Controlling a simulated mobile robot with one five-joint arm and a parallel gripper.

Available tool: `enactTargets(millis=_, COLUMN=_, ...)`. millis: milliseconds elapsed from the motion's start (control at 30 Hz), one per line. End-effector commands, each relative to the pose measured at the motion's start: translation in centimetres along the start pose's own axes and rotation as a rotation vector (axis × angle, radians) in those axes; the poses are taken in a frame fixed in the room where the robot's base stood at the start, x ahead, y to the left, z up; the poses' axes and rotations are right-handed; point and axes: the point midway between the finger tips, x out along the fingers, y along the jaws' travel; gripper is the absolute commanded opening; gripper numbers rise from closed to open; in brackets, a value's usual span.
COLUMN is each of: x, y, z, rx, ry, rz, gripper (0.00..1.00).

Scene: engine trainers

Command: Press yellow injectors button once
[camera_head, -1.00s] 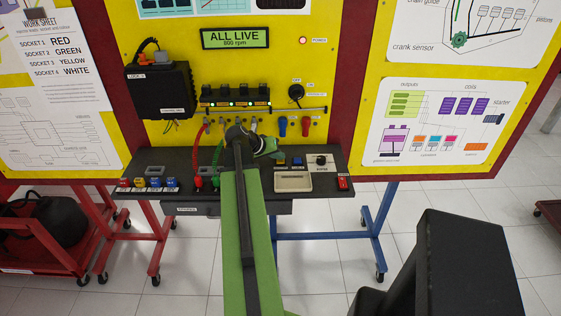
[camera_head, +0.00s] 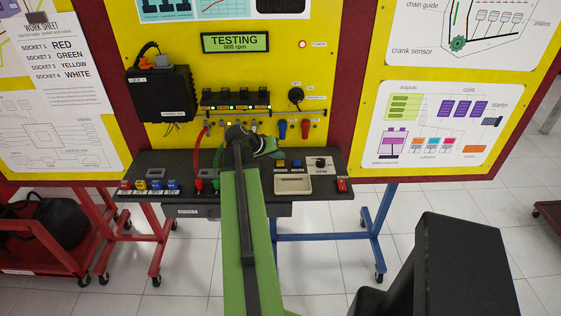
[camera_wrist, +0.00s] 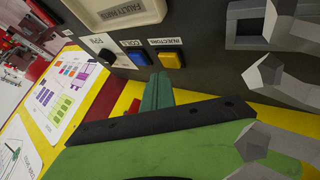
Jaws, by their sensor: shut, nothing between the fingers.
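The yellow injectors button (camera_wrist: 170,60) sits on the dark console beside its INJECTORS label in the wrist view. It is small in the head view (camera_head: 281,164). A blue button (camera_wrist: 138,58) with a COIL label is next to it. My gripper (camera_wrist: 158,82) is shut and empty, with its green tip close to the yellow button. I cannot tell whether the tip touches the button. In the head view my gripper (camera_head: 268,148) is above the console, just behind the buttons.
Red and green cables hang left of my gripper. A black control box (camera_head: 161,94) is on the yellow board.

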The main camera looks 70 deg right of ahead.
Motion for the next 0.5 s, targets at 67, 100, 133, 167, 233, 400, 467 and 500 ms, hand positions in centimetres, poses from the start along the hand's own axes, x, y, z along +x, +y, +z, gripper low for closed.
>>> enactTargets(millis=67, x=0.1, y=-0.1, z=0.0, rx=0.0, ry=0.0, rz=0.0, gripper=0.0)
enactTargets(millis=100, x=0.0, y=-0.1, z=0.0, rx=0.0, ry=0.0, rz=0.0, gripper=0.0)
enactTargets(millis=133, x=0.0, y=0.0, z=0.0, rx=0.0, ry=0.0, rz=0.0, gripper=0.0)
enactTargets(millis=167, x=0.0, y=0.0, z=0.0, rx=0.0, ry=0.0, rz=0.0, gripper=0.0)
enactTargets(millis=233, x=-0.2, y=0.1, z=-0.1, rx=0.0, ry=0.0, rz=0.0, gripper=0.0)
enactTargets(millis=400, x=-1.4, y=1.0, z=-1.0, rx=0.0, ry=0.0, rz=0.0, gripper=0.0)
enactTargets(millis=467, x=-1.9, y=1.3, z=-1.3, rx=0.0, ry=0.0, rz=0.0, gripper=0.0)
enactTargets(millis=500, x=-2.1, y=1.5, z=-1.6, rx=0.0, ry=0.0, rz=0.0, gripper=0.0)
